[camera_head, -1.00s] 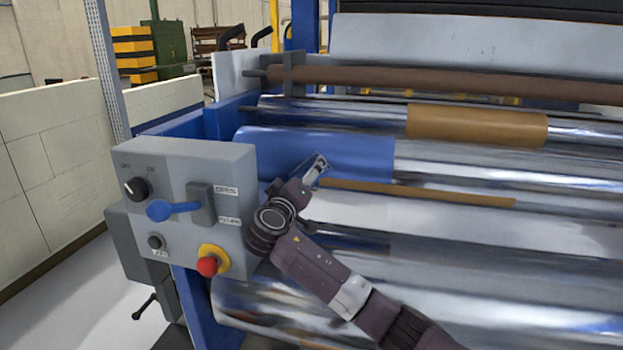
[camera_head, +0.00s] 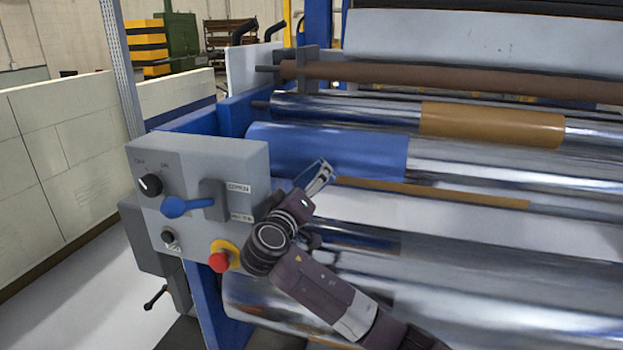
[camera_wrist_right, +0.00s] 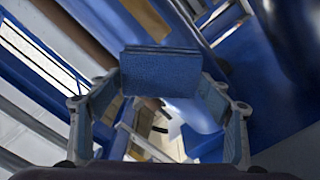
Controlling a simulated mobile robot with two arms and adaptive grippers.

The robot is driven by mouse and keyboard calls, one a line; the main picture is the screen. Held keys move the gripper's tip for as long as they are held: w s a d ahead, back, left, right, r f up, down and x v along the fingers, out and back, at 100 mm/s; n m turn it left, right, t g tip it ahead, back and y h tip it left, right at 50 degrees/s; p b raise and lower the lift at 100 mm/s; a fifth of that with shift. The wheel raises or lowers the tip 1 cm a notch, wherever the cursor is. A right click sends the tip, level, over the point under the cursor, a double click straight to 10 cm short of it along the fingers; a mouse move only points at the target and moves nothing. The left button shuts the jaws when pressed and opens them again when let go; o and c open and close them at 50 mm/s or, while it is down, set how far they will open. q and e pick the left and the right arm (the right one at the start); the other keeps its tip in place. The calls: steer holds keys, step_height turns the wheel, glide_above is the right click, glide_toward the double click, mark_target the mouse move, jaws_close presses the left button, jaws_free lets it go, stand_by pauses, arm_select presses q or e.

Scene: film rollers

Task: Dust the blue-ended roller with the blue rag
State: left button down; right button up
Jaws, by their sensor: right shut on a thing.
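The blue-ended roller (camera_head: 300,148) lies across the machine, with a blue left end and a shiny silver length to its right. My right gripper (camera_head: 322,176) is at the lower front edge of the blue end, coming up from below. In the right wrist view, the blue rag (camera_wrist_right: 160,72) looks like a flat, folded pad between the fingertips, and the gripper is shut on it. The rag is hard to make out in the head view. I cannot tell whether it touches the roller. My left gripper is not in view.
A grey control box (camera_head: 195,185) with a blue lever and a red button (camera_head: 219,261) stands close left of my right arm. A thin brown bar (camera_head: 440,192) lies just right of the gripper. More silver rollers lie above and below. A blue side frame (camera_head: 215,118) bounds the left.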

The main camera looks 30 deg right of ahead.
steer(key=shift+s+a, duration=0.1)
steer(key=shift+s, duration=0.05)
steer(key=shift+v, duration=1.4)
